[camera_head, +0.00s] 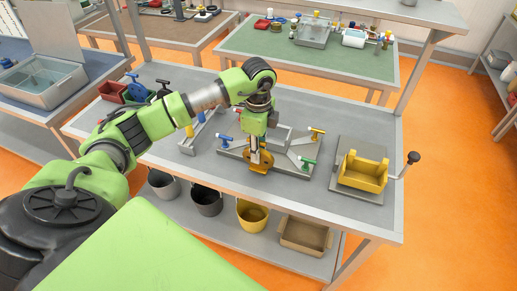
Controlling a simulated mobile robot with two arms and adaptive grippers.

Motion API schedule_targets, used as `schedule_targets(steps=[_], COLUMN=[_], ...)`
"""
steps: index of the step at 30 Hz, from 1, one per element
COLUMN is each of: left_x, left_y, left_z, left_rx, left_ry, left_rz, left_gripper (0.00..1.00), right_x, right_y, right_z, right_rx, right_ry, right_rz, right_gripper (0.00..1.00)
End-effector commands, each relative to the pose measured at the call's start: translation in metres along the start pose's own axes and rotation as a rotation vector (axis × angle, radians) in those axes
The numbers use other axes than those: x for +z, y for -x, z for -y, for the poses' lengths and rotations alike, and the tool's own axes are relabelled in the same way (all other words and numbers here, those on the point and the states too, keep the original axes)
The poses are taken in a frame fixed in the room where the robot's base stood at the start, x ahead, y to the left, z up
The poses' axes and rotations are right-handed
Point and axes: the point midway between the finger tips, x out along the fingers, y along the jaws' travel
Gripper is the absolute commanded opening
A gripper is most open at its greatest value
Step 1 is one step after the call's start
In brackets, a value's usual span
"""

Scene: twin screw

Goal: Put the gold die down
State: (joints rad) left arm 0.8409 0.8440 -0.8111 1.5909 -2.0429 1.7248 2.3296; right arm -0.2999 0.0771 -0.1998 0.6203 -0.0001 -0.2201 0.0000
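The gold die (259,167) is a small round-edged gold piece at the front of the grey fixture (230,152) on the workbench. My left gripper (261,154) points down from above, with its fingers on the die's upper part; it appears shut on it. The fingers hide part of the die. I cannot tell whether the die's underside touches the bench or fixture. My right gripper is not in view.
Blue-, yellow- and green-handled parts stand around the fixture. A yellow holder (363,172) sits on a grey plate at right, beside a black-knobbed lever (413,158). Red and green bins stand at left. Buckets (252,214) are on the lower shelf. Bare bench lies in front.

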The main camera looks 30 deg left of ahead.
Motion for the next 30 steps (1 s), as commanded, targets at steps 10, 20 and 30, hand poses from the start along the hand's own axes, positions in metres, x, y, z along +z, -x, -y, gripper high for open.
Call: schedule_targets(steps=[10, 20, 30], left_x=[0.000, 0.001, 0.000], left_y=[0.044, 0.111, 0.123], left_z=[0.002, 0.001, 0.000], left_rx=[-0.008, -0.005, 0.000], left_ry=[0.000, 0.001, 0.000], left_rz=[-0.002, 0.000, 0.000], left_gripper=[0.27, 0.27, 0.27], right_x=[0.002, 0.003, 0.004], right_y=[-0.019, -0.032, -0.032], right_z=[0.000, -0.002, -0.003], right_rx=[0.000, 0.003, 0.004], right_ry=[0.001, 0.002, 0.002], right_rz=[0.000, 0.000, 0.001], right_gripper=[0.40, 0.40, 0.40])
